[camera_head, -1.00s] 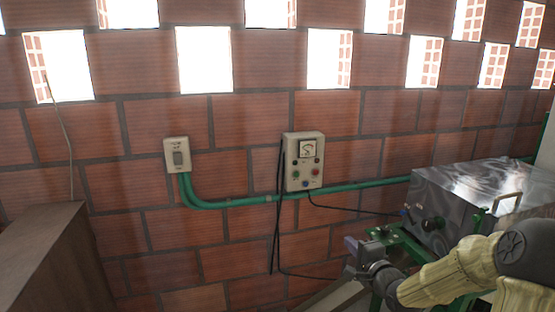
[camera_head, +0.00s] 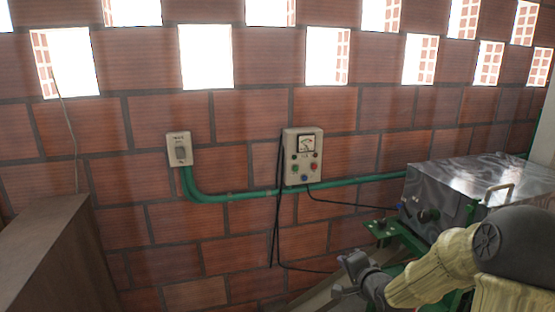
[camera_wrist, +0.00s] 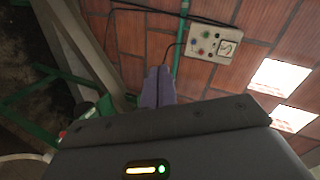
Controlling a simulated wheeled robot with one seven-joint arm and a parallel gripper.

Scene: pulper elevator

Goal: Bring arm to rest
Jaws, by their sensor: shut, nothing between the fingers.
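My gripper (camera_head: 346,274) is at the lower right in the head view, in front of the brick wall and left of the green-framed metal machine (camera_head: 465,190). In the wrist view my gripper (camera_wrist: 158,72) shows its two fingers together, with nothing between them. It is apart from the grey control box (camera_head: 303,157), which is on the wall up and to the left of it in the head view. The control box also shows in the wrist view (camera_wrist: 213,43). The arm is bent, with its sleeved links at the lower right.
A switch (camera_head: 180,149) is on the wall, joined to a green conduit (camera_head: 235,197). Black cables (camera_head: 277,215) hang from the control box. A brown wooden structure (camera_head: 50,250) stands at the lower left. The space between it and my gripper looks open.

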